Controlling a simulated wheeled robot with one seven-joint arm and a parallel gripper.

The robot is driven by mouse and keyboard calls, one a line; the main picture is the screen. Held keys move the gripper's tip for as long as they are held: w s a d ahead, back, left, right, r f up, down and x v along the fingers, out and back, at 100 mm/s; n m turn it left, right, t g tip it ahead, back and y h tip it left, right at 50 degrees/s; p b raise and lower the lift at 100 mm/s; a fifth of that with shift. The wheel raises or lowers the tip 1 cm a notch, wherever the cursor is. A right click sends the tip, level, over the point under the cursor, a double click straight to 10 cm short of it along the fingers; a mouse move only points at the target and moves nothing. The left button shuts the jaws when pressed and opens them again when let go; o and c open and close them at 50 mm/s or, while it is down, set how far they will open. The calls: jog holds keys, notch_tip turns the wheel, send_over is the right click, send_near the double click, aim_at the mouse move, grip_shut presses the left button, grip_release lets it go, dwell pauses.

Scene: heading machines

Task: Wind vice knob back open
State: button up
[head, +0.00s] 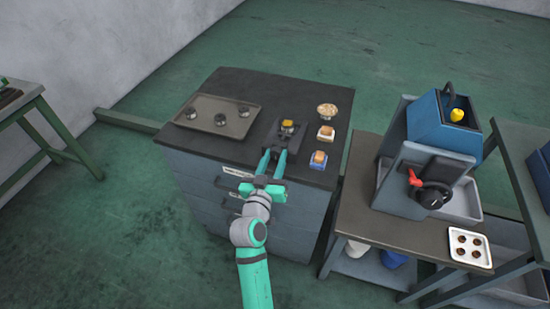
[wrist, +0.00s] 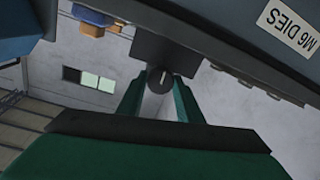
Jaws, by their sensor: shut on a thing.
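The vice (head: 276,136) is a small dark block near the front edge of the dark-topped cabinet, with a yellowish piece (head: 288,123) on it. My gripper (head: 272,163) reaches in from the front, its two teal fingers side by side at the vice's near side. In the wrist view the fingers sit on either side of a dark round knob (wrist: 160,79) with a pale line on its face, and are shut on it. Behind the knob is the dark plate of the vice (wrist: 161,50). In the head view the knob is hidden by the fingers.
A tray (head: 250,123) with several dark round parts lies left of the vice. A blue-grey machine (head: 445,125) with a black handwheel stands on a bench at right. Floor is clear at left.

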jog(key=n, duration=0.8)
jog(key=shift+g, duration=0.3)
jog(key=n, duration=0.4)
jog(key=shift+n+h, duration=0.3)
jog(key=shift+a+n, duration=0.1)
jog(key=shift+n, duration=1.6)
jog(key=o, duration=1)
jog(key=shift+o, duration=0.2)
jog(key=v, duration=1)
jog(key=shift+s+a+r, duration=0.2)
jog(key=shift+s, duration=0.15)
